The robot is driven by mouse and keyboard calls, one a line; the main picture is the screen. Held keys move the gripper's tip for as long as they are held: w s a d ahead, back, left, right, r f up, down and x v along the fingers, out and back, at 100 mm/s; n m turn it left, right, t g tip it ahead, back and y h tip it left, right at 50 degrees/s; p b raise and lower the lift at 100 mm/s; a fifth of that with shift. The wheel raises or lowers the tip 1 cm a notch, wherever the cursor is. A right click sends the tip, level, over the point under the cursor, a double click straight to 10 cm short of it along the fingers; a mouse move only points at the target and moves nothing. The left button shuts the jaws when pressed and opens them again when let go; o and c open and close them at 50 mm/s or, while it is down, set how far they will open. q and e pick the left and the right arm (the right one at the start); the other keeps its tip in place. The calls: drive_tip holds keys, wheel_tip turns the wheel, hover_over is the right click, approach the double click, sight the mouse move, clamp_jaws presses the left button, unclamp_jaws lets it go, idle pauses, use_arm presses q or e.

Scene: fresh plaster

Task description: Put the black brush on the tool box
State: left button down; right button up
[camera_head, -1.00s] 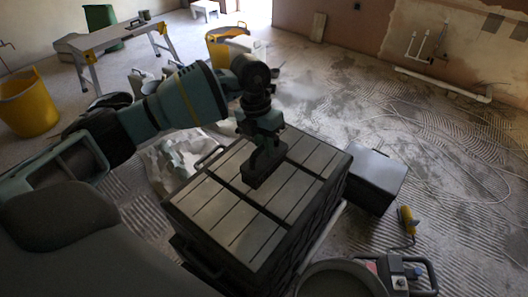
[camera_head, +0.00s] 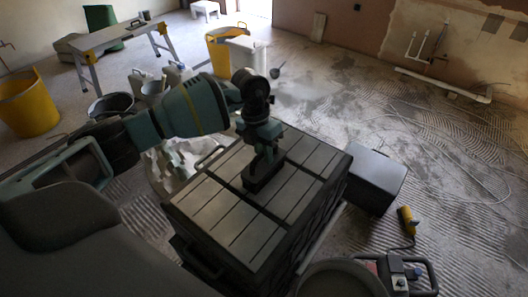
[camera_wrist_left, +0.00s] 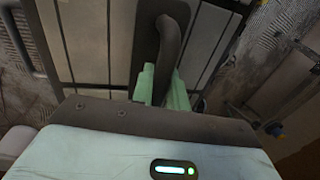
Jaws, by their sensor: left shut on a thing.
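The tool box (camera_head: 225,213) is a large dark box with a grooved, panelled lid, standing on the floor in the middle of the head view. The black brush (camera_head: 259,181) is a dark block over the middle of the lid. My left gripper (camera_head: 267,153) is above it, shut on the brush's handle. In the left wrist view, the green fingers (camera_wrist_left: 162,86) close around the curved black handle of the brush (camera_wrist_left: 171,38), with the lid beneath. The brush is on the lid or just above it; I cannot tell which. My right gripper is not in view.
A smaller dark box (camera_head: 376,178) stands right of the tool box. A yellow-handled tool (camera_head: 407,216) lies on the floor farther right. Yellow buckets (camera_head: 28,103), pails and a work table (camera_head: 118,35) stand at the back left. The floor at right is mostly clear.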

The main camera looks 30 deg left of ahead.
use_arm(q)
drive_tip(key=c, duration=1.4)
unclamp_jaws()
drive_tip(key=v, duration=1.2)
drive_tip(key=shift+d+r, duration=0.1)
drive_tip(key=shift+r, duration=0.05)
